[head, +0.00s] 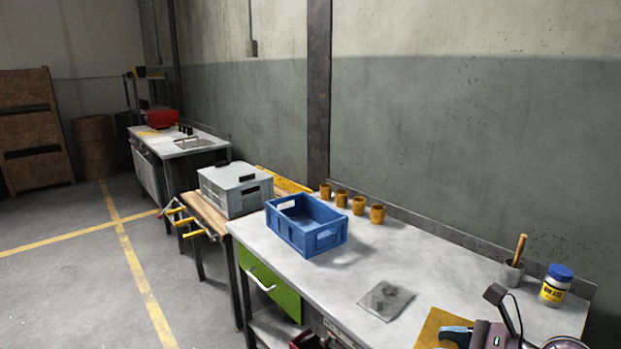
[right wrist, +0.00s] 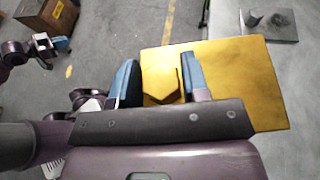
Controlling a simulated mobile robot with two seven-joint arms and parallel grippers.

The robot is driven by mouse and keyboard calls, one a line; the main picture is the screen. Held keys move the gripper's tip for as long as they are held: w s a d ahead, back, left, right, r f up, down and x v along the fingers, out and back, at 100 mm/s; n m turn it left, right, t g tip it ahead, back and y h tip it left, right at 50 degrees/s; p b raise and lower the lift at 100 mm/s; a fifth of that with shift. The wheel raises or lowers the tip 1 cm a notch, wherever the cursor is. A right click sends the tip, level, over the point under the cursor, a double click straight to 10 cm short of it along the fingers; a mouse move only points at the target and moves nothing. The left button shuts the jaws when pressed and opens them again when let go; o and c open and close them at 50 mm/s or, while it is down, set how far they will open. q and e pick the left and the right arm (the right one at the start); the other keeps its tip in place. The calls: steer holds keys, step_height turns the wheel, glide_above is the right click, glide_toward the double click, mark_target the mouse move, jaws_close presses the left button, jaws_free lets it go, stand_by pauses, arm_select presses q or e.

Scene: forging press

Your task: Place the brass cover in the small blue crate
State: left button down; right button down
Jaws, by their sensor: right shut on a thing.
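The brass cover (head: 433,324) is a flat golden plate at the bottom right of the head view, partly cut off by the frame. In the right wrist view the cover (right wrist: 236,75) fills the upper right, with a raised block on it. My right gripper (right wrist: 159,72) is shut on this block, a blue finger on each side. The small blue crate (head: 291,241) stands upright on the grey bench, left of the cover; the inside that shows looks empty. My left gripper (right wrist: 62,43) seems to show small at the left of the right wrist view, its jaws unclear.
Several brass-coloured cups (head: 359,205) line the bench's back. A stained grey pad (head: 387,299) lies between crate and cover. A pot with a wooden-handled tool (head: 514,270) and a blue-lidded jar (head: 555,287) stand at right. A grey lidded crate (head: 235,192) stands beyond the blue one.

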steer(key=shift+w+a+r, duration=0.1)
steer(key=shift+a+r, duration=0.3)
steer(key=shift+a, duration=0.45)
steer(key=shift+w+d+r+m+t+h, duration=0.1)
steer(key=shift+w+d+m+t+h, duration=0.35)
steer(key=shift+m+t+h, duration=0.4)
steer(key=shift+w+r+m+t+h, duration=0.1)
steer(key=shift+r+m+t+h, duration=0.05)
steer(key=shift+m+t+h, duration=0.85)
steer(key=shift+s+a+r+m+h, duration=0.15)
steer(key=shift+s+m+h, duration=0.1)
steer(key=shift+m, duration=0.3)
steer(key=shift+s+a, duration=0.1)
steer(key=shift+a, duration=0.05)
steer(key=shift+s+a+f, duration=0.15)
steer(key=shift+f, duration=0.05)
steer(key=shift+s+f, duration=0.1)
steer(key=shift+f, duration=0.1)
